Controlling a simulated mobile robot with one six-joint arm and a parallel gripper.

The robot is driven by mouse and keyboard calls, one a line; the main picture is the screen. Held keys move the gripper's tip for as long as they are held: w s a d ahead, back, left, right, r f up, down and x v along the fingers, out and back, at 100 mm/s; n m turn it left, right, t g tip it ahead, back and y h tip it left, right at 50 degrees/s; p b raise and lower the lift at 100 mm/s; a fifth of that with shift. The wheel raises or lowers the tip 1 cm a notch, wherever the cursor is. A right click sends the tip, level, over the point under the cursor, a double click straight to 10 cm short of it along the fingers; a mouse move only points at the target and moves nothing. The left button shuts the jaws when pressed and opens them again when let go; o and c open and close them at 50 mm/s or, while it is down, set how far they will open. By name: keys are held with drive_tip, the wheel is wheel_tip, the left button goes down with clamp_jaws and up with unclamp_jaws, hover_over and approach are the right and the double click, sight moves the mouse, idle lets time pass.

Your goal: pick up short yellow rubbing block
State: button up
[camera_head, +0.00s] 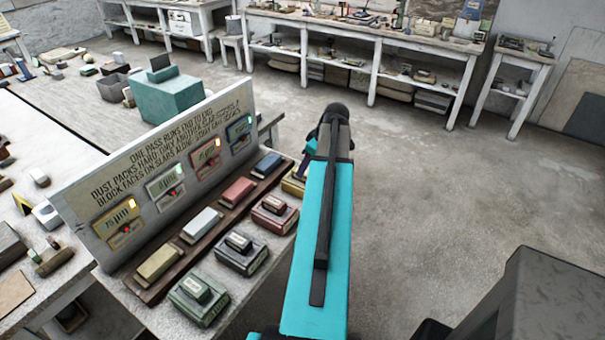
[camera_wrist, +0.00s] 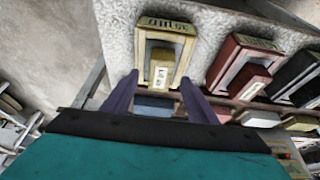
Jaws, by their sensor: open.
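A yellow rubbing block (camera_wrist: 183,42) lies on the pale bench top in the wrist view, with a smaller labelled raised piece on its top and lettering along its far edge. In the head view a yellow block (camera_head: 292,184) shows at the right end of the front row, partly hidden behind my arm. My gripper (camera_wrist: 160,84) is open, its two purple fingers on either side of the block's near end in the picture. I see nothing held between them, and I cannot tell their height above the block. In the head view the fingertips are mostly hidden.
A red block (camera_head: 274,213), a grey block (camera_head: 241,253) and a green block (camera_head: 198,299) stand in the same row. Behind them a dark wooden rack (camera_head: 146,292) holds several flat coloured blocks. A lettered sign board (camera_head: 130,188) rises behind the rack. Open floor lies to the right.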

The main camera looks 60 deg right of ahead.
drive_tip(key=shift+p+x, duration=0.55)
drive_tip(key=shift+x, duration=1)
drive_tip(key=c, duration=1.3)
drive_tip(key=shift+r, duration=0.15)
drive_tip(key=shift+r+b, duration=1.05)
drive_tip(key=shift+r, duration=0.5)
drive_tip(key=s+a+b, duration=0.2)
drive_tip(key=s, duration=0.5)
drive_tip(key=s+a+r+b, duration=0.1)
drive_tip(key=s+a+b, duration=0.1)
drive_tip(key=s, duration=0.6)
drive_tip(key=shift+s+a+r+b, duration=0.25)
drive_tip(key=shift+r+b, duration=0.1)
drive_tip(key=shift+b, duration=0.15)
